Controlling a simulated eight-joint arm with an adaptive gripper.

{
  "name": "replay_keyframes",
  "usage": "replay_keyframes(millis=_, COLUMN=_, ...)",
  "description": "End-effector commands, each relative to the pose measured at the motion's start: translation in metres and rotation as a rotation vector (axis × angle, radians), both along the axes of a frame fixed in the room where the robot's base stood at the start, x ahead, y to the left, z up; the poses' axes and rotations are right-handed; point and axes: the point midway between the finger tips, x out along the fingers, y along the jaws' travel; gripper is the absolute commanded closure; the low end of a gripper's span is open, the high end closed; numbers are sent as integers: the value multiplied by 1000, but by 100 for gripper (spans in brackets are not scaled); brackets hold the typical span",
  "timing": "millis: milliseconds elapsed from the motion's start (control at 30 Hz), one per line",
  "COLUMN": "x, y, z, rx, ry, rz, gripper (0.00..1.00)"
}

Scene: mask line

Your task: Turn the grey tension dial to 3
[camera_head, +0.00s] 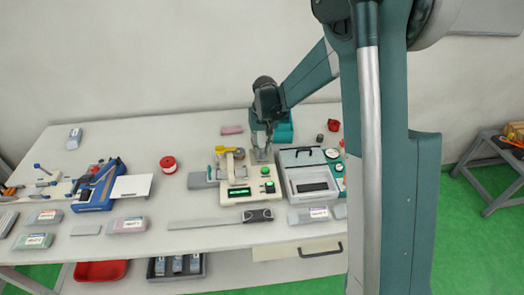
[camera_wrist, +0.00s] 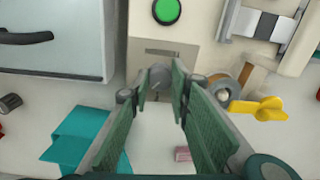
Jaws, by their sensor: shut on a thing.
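The grey tension dial (camera_wrist: 157,75) is on the cream machine (camera_wrist: 145,45), between my fingertips in the wrist view. A pale line shows on its face; no numbers can be read. My gripper (camera_wrist: 160,82) is shut on the dial, one green-padded finger on each side. In the head view my gripper (camera_head: 262,154) reaches down at the back of the cream machine (camera_head: 238,196), and the dial is too small or hidden to make out there.
A green button (camera_wrist: 166,11) is on the machine near the dial. A yellow winged knob (camera_wrist: 258,108) stands beside the dial. A grey lidded case (camera_head: 308,178) stands right of the machine. A teal block (camera_head: 284,132) is behind my gripper. A red spool (camera_head: 168,164) lies to the left.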

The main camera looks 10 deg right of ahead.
Motion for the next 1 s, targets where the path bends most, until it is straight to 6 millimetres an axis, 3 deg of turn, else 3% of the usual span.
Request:
replay_keyframes(millis=367, x=1, y=1, z=1, rx=1, ry=-2, rz=-6, gripper=92)
replay_keyframes(millis=400, x=1, y=1, z=1, rx=1, ry=-2, rz=-5, gripper=78)
replay_keyframes(millis=500, x=1, y=1, z=0, rx=1, ry=-2, rz=-5, gripper=65)
replay_keyframes(millis=1000, x=0, y=0, z=5, rx=0, ry=-1, rz=-5, gripper=65)
